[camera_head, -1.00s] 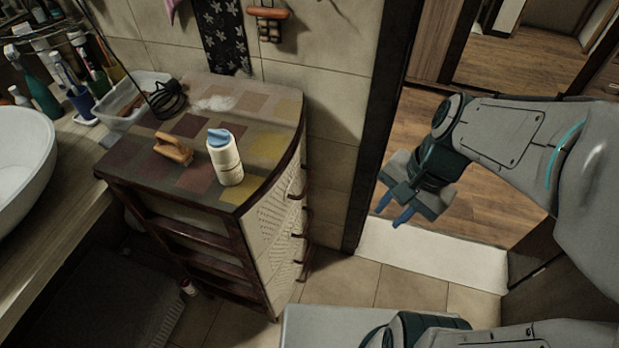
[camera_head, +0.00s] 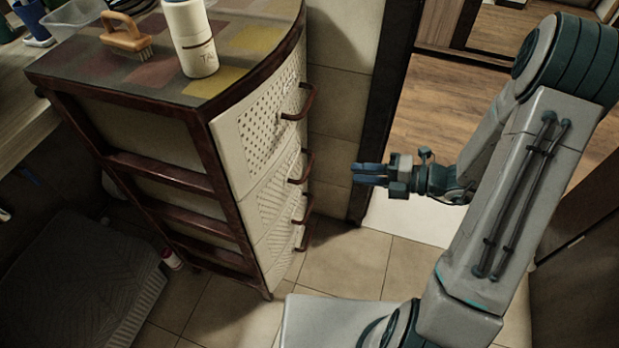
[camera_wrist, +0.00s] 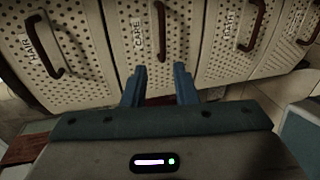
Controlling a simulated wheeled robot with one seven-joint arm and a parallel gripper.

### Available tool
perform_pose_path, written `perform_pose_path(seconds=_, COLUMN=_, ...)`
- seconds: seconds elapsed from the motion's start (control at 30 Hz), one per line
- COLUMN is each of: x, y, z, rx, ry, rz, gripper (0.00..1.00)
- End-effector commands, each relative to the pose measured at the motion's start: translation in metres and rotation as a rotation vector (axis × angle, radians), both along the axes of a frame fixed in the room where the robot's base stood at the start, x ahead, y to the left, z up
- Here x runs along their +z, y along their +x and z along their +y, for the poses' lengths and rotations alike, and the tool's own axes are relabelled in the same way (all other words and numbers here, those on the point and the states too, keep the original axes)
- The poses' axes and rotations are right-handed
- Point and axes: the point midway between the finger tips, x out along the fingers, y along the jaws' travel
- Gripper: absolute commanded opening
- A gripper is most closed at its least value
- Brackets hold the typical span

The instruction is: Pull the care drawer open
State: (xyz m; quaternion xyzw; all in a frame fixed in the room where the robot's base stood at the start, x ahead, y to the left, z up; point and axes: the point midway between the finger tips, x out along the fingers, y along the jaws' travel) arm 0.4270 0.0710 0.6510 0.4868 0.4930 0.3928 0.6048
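The care drawer (camera_wrist: 142,48) is a cream perforated front with the label CARE, second from the left in the wrist view. Its dark curved handle (camera_wrist: 161,30) lies ahead of my fingers. In the head view it appears to be the second front from the top (camera_head: 279,188), with its brown handle (camera_head: 303,167). The drawer looks shut. My gripper (camera_wrist: 159,72) is open and empty, its two blue fingers apart and short of the handle. In the head view my gripper (camera_head: 356,174) is right of the cabinet, pointing left at it.
The hair drawer (camera_wrist: 35,65) is beside the care drawer in the wrist view, with other handled drawers on the far side. On the cabinet top (camera_head: 133,75) stand a white bottle (camera_head: 191,40) and a wooden brush (camera_head: 125,36). A door frame (camera_head: 383,110) is behind my gripper.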

Motion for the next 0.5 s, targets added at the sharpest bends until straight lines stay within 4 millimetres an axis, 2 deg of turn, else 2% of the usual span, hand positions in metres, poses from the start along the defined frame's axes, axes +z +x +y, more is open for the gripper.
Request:
perform_pose_path(seconds=0.03, x=-0.007, y=0.002, z=-0.001, rx=-0.017, ry=0.013, rz=0.022, gripper=0.26)
perform_pose_path(seconds=0.23, x=-0.011, y=0.007, z=0.013, rx=-0.03, ry=0.024, rz=0.038, gripper=0.26)
perform_pose_path(seconds=0.5, x=-0.024, y=0.019, z=0.067, rx=-0.025, ry=0.022, rz=0.035, gripper=0.26)
